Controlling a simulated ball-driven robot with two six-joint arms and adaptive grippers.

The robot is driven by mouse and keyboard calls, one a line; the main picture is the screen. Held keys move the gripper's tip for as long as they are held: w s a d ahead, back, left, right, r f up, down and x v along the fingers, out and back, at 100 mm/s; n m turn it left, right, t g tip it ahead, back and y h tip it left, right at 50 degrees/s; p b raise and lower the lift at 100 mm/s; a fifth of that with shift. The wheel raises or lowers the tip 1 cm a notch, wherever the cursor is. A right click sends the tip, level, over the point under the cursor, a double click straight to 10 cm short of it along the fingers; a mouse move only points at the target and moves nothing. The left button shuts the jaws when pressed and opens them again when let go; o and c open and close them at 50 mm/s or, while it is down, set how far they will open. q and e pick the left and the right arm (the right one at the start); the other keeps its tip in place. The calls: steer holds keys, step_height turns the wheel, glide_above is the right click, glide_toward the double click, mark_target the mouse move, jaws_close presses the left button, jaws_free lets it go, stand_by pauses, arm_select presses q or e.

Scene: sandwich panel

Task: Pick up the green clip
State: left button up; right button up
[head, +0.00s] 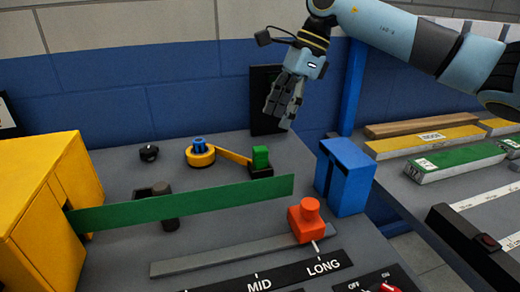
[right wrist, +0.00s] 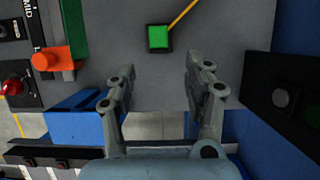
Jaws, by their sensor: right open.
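The green clip appears to be the small green block (head: 261,157) on a black base on the grey bench, at the end of a yellow bar. It also shows in the right wrist view (right wrist: 158,37) as a green square, beyond my fingertips. My right gripper (head: 284,101) is open and empty, above and a little to the right of the green block in the head view. In the right wrist view its two fingers (right wrist: 158,82) stand apart, with bare bench between them. My left gripper is not in view.
A long green strip (head: 190,203) runs from a yellow housing (head: 50,210) across the bench in front of the block. A blue box (head: 346,177) and an orange knob (head: 308,220) stand to the right. A dark panel (head: 262,88) stands behind my gripper.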

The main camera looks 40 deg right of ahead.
mark_target(262, 148)
steer(key=x, duration=0.4)
steer(key=shift+a, duration=0.25)
steer(key=x, duration=0.6)
steer(key=shift+w+a+r, duration=0.1)
steer(key=shift+a+r, duration=0.05)
steer(key=shift+a, duration=0.05)
jaws_close()
